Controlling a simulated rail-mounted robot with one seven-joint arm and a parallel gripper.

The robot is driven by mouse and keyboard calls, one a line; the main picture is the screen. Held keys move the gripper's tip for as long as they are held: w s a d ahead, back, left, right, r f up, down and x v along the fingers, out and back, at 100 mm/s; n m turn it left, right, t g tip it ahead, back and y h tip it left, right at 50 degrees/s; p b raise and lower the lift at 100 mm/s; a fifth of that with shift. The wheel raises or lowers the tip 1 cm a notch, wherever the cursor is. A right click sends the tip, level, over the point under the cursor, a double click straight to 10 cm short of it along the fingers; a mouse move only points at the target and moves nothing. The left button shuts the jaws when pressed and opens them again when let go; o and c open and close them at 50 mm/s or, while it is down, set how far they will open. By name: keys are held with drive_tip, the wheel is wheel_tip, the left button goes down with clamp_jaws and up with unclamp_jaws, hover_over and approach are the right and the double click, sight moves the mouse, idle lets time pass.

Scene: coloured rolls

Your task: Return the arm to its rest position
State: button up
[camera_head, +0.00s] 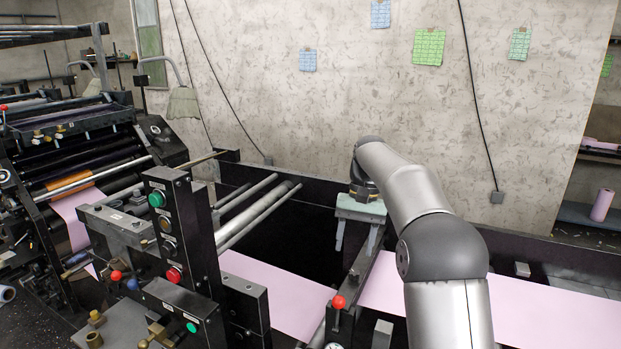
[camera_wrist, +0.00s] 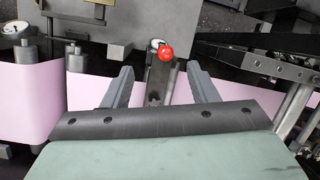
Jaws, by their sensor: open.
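My gripper (camera_head: 355,237) hangs at the end of my arm in the head view, fingers pointing down. It is over the press, beside a dark frame bar and the pink web. In the wrist view my gripper (camera_wrist: 160,88) shows two grey fingers spread apart with nothing held between them. A red ball knob (camera_wrist: 166,53) on a lever shows just beyond the fingers there. The same kind of red knob (camera_head: 338,301) stands below my gripper in the head view. Whether the fingers touch any machine part cannot be told.
A pink web (camera_head: 270,295) runs through the machine. A control box (camera_head: 170,235) with green and red buttons stands left of my gripper. Metal rollers (camera_head: 258,215) cross the dark opening. A pink roll (camera_head: 602,205) stands on a shelf at far right.

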drive_tip(key=s+d+f+t, duration=0.1)
drive_tip(key=s+f, duration=0.2)
drive_tip(key=s, duration=0.8)
drive_tip(key=s+f+n+t+h, duration=0.1)
drive_tip(key=s+f, duration=0.2)
drive_tip(key=s, duration=0.9)
drive_tip(key=s+d+f+t, duration=0.1)
drive_tip(key=s+f, duration=0.2)
drive_tip(key=s, duration=0.9)
drive_tip(key=shift+d+n+t+h, duration=0.3)
drive_tip(key=shift+d+n+h, duration=0.05)
drive_tip(key=shift+n+h, duration=0.05)
drive_tip(key=shift+s+f, duration=0.1)
